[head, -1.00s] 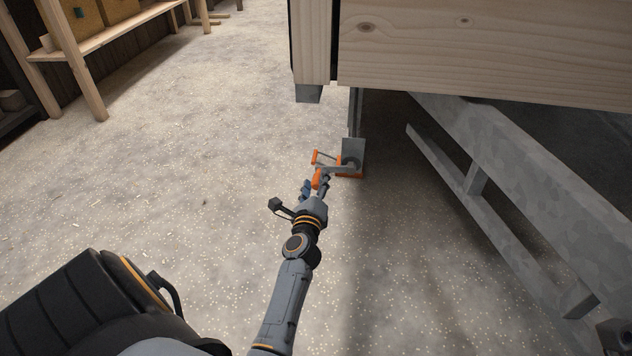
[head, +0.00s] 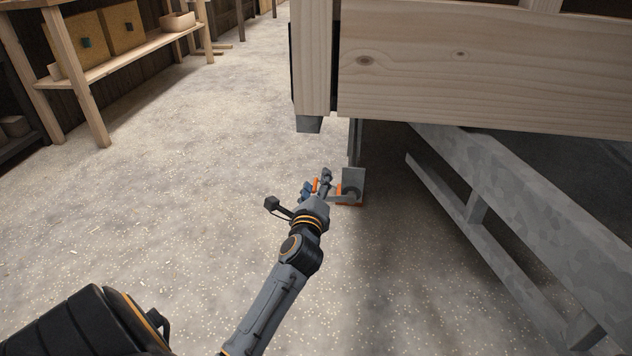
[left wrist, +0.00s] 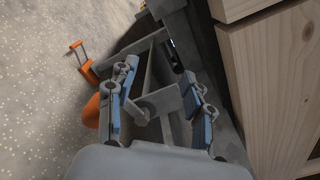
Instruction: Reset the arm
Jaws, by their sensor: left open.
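My left gripper (head: 318,183) is open in the head view, beside a grey metal bracket with orange parts (head: 353,182) under the trailer's corner. In the left wrist view, the blue-padded fingers of my left gripper (left wrist: 163,103) stand apart. Grey metal bars of the bracket (left wrist: 160,72) show between and beyond them; I cannot tell whether the fingers touch these. An orange crank handle (left wrist: 80,58) sticks out to the left, and a rounded orange part (left wrist: 91,112) lies partly behind the left finger. In the head view my gripper hides much of the orange. My right gripper is not visible.
The trailer's wooden wall (head: 480,75) overhangs on the right, with a grey metal frame (head: 500,185) running below it. A wooden shelf (head: 120,58) with boxes stands at the upper left. The speckled floor (head: 190,180) between is clear.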

